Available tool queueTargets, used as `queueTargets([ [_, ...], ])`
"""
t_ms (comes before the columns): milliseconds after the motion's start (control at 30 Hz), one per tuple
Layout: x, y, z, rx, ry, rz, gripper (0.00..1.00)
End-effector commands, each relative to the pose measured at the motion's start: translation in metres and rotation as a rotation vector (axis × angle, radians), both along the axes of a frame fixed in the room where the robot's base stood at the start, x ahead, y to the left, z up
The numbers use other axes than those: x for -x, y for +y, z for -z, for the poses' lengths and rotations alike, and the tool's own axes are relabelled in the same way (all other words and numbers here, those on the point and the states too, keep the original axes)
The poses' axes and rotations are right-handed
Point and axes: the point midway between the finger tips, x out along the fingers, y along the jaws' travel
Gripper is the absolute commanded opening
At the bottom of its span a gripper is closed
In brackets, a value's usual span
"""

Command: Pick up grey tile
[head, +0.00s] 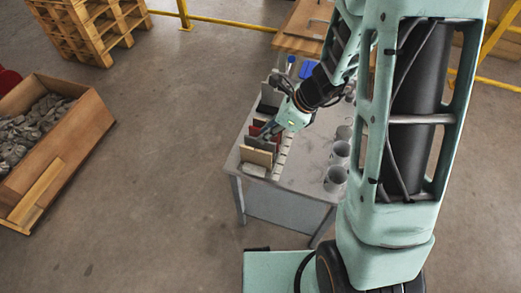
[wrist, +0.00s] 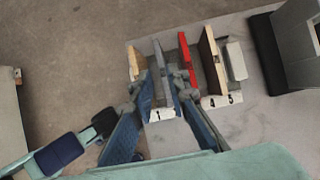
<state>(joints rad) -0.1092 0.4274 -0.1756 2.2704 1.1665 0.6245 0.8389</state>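The grey tile (wrist: 160,62) stands upright on edge in the wrist view, between a tan tile (wrist: 134,62) on its left and a red tile (wrist: 185,52) on its right. My gripper (wrist: 163,82) is down at the row of tiles, with one blue-padded finger on each side of the grey tile. The fingers look open around it; contact cannot be made out. In the head view, my gripper (head: 270,133) reaches into the row near the red tile (head: 257,130), and the tan tile (head: 258,157) is at the near end. The grey tile is mostly hidden there.
A brown tile (wrist: 211,58) and a pale tile (wrist: 236,60) stand farther right in the wrist view. The row is along the left edge of the grey table (head: 302,178). Several grey cylinders (head: 337,177) line its right side. A wooden crate (head: 75,145) stands on the floor.

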Motion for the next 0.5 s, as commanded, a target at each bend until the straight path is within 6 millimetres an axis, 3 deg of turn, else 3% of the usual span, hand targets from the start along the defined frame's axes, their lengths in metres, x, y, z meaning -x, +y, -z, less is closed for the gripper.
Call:
queueTargets([
  [300, -0.006, 0.013, 0.041, 0.000, 0.002, -0.002, 0.15],
  [500, -0.009, 0.019, 0.050, 0.000, 0.000, -0.001, 0.15],
])
